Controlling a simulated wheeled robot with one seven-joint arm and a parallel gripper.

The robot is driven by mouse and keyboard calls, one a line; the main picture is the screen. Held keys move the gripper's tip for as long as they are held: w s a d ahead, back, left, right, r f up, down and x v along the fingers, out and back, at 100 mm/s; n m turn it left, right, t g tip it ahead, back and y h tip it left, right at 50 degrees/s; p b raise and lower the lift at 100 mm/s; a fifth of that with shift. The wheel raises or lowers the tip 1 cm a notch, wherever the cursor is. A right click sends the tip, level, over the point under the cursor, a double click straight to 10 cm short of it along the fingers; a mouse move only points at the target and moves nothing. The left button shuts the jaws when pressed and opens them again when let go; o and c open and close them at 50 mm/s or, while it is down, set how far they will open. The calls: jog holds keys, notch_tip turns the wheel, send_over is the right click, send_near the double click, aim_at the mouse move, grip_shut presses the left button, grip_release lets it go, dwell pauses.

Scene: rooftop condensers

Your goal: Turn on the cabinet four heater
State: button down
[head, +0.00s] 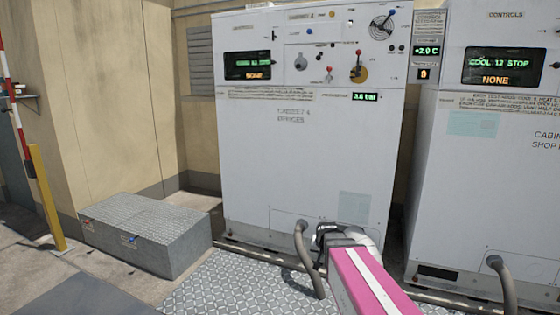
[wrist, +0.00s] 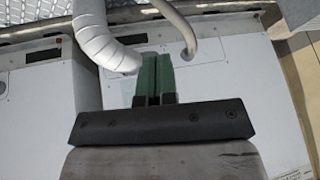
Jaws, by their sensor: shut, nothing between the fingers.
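The white cabinet four (head: 300,150) stands in the middle of the head view, with "CABINET 4" lettered on its front. Its top panel has a green-and-orange display (head: 247,65), a grey round knob (head: 300,63), a small red-tipped lever (head: 329,73), a red-topped handle on a yellow disc (head: 358,72) and a round dial with a blue knob (head: 382,26). The small labels are too blurred to tell which one is the heater control. My gripper (head: 328,232) is low before the cabinet, well below the panel. In the wrist view its green fingers (wrist: 153,78) are shut and empty.
A second cabinet (head: 480,170) stands at the right, its display reading "COOL 12 STOP". Hoses (head: 308,260) come from the cabinet bases near my gripper. A grey metal box (head: 145,232) and a yellow post (head: 47,198) are at the left. Patterned plate floor lies in front.

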jog(key=s+f+n+g, duration=0.1)
jog(key=s+f+g, duration=0.1)
jog(key=s, duration=0.6)
jog(key=s+f+n+g, duration=0.1)
jog(key=s+f+g, duration=0.1)
jog(key=s, duration=0.7)
jog(key=shift+s+d+g, duration=0.15)
jog(key=shift+d+g, duration=0.05)
jog(key=shift+g, duration=0.6)
jog(key=shift+f, duration=0.1)
